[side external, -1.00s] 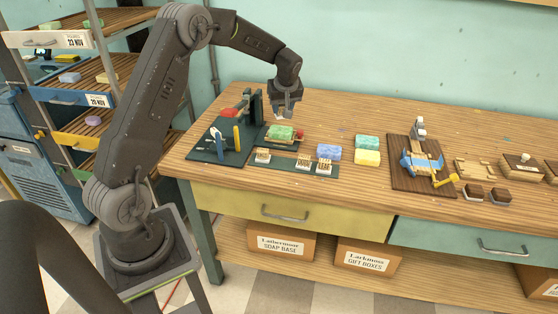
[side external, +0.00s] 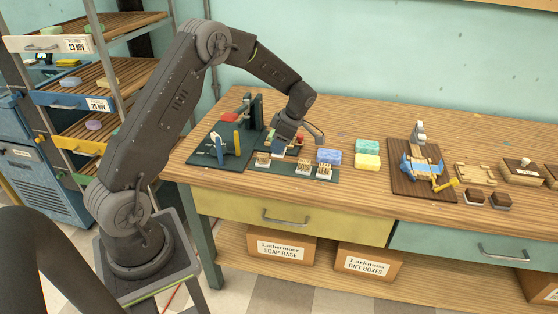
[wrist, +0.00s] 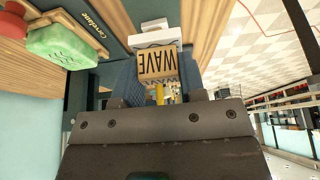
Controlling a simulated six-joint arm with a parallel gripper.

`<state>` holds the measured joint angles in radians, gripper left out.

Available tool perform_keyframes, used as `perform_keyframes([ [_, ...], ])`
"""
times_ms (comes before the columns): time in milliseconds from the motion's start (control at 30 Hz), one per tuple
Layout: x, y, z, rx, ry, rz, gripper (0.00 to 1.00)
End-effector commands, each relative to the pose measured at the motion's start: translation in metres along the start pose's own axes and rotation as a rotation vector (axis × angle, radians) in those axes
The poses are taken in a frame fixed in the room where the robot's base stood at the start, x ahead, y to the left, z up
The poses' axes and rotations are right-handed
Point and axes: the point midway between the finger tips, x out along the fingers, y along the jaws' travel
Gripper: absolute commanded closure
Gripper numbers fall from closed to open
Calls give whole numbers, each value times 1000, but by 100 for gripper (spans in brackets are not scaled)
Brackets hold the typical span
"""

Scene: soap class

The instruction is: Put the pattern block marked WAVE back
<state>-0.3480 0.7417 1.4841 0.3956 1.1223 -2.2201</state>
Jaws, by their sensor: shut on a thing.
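My gripper (side external: 279,148) is low over the bench beside the dark stamp rack (side external: 330,180) in the side view. In the wrist view, the tan wooden block with WAVE printed on it (wrist: 158,64) is between the jaws, which are shut on it. A white piece (wrist: 155,35) shows just beyond the block. In the side view, the held block is too small and covered to make out. Several other small blocks stand in the rack, one at left (side external: 263,159) and others at right (side external: 303,169), with a space between them below my gripper.
A green soap (wrist: 62,46) lies near a red knob (wrist: 12,22) in the wrist view. Blue soap (side external: 329,156) sits right of my gripper, with yellow soap (side external: 367,161) beyond. A dark stand (side external: 255,110) rises behind left.

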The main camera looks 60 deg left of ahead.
Motion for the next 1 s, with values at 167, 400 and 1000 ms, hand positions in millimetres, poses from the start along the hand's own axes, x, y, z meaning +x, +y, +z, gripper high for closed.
perform_keyframes([
  [167,17,0,7,1,-1,0,89],
  [400,43,0,18,3,0,-1,89],
  [1000,54,0,22,2,-2,3,49],
])
